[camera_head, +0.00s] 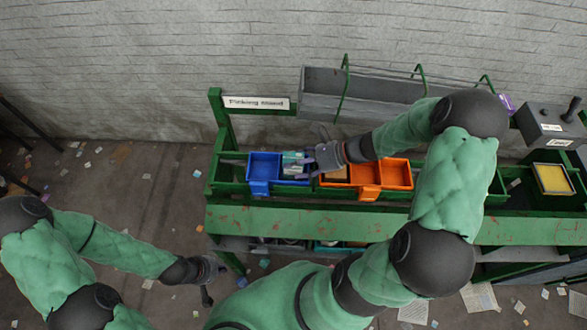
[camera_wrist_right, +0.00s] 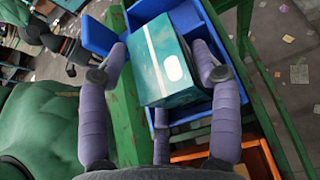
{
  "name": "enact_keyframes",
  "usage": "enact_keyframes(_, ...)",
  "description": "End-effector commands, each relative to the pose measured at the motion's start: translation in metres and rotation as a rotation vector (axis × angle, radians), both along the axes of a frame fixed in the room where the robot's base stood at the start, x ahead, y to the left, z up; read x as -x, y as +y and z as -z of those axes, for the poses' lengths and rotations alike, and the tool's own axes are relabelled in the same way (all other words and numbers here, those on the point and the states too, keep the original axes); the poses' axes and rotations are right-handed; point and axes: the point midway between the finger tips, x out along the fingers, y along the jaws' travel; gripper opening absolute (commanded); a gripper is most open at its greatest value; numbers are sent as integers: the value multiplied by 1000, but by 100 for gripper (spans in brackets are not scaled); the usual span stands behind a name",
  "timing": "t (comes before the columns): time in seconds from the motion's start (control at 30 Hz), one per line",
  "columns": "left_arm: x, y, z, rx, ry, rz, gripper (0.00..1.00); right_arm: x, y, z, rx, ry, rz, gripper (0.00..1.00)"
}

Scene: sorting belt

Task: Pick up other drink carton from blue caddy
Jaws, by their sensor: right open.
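The blue caddy (camera_head: 263,166) stands on the green picking stand, and its blue wall also shows in the right wrist view (camera_wrist_right: 221,25). A teal drink carton (camera_wrist_right: 165,60) with a white stripe and white patch sits in it. In the head view the carton (camera_head: 292,157) is in the right compartment, partly covered by my right gripper (camera_head: 308,161). In the right wrist view my right gripper (camera_wrist_right: 165,70) is open, with purple fingers on either side of the carton. Firm contact cannot be told. My left gripper (camera_head: 211,280) hangs low at the left; its jaw state is unclear.
An orange caddy (camera_head: 396,174) stands right of the blue one. A grey trough (camera_head: 320,103) runs behind the stand, and a green rail (camera_head: 300,220) runs in front. A yellow-topped box (camera_head: 553,178) and a grey control box (camera_head: 547,125) are at far right. Litter lies on the floor.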

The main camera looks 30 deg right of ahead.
Motion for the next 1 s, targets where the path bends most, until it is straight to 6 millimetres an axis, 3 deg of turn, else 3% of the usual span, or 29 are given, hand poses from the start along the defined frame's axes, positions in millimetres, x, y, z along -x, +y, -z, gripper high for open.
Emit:
enact_keyframes(0.13,0,0,-1,0,0,0,0,0,0,-1,0,0,0,64)
enact_keyframes(0.2,0,0,-1,0,0,0,0,0,0,-1,0,0,0,47)
enact_keyframes(0.23,0,0,-1,0,0,0,0,0,0,-1,0,0,0,44)
enact_keyframes(0.73,0,0,-2,0,0,0,0,0,0,-5,1,0,0,43)
enact_keyframes(1.0,0,0,-15,0,0,0,0,0,-1,-37,3,-3,0,43)
